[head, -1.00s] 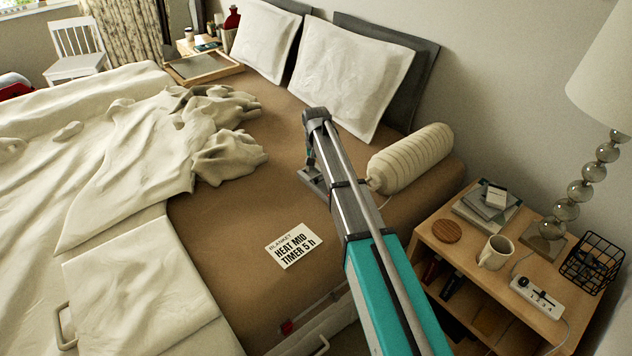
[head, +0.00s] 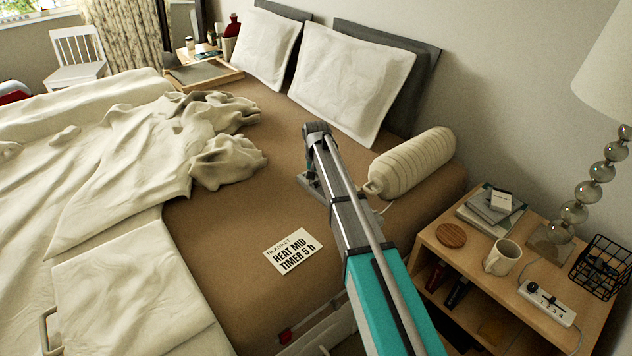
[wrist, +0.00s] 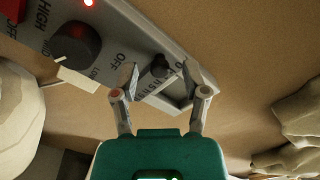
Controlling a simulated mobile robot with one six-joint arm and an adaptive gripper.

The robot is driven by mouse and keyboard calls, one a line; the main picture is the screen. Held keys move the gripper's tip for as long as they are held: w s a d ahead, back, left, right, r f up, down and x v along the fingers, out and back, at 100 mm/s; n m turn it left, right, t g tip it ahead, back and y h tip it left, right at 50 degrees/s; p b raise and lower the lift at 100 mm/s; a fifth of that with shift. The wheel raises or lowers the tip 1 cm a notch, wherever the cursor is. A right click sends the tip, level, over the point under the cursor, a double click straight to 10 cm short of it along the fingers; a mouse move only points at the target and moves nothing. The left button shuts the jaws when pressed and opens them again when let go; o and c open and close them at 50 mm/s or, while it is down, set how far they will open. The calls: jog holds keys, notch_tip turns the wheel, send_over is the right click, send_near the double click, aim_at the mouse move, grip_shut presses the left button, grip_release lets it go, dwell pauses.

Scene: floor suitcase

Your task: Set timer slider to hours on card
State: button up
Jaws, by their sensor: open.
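The card (head: 292,251) lies on the brown bed sheet and reads "BLANKET HEAT MID TIMER 5 h". In the wrist view a grey control panel (wrist: 95,62) has a dark round knob (wrist: 75,45) with HIGH and OFF beside it. A small dark timer slider (wrist: 160,67) sits in a slot near the panel's end, close to an OFF mark; its exact setting is too small to read. My gripper (wrist: 160,82) is open, its fingertips on either side of the slider. In the head view my arm largely hides the panel (head: 308,180).
A cream bolster (head: 412,163) lies right of the panel. Rumpled bedding (head: 120,170) covers the left of the bed.

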jog(key=shift+c, duration=0.2)
grip_shut()
jog(key=shift+a, duration=0.1)
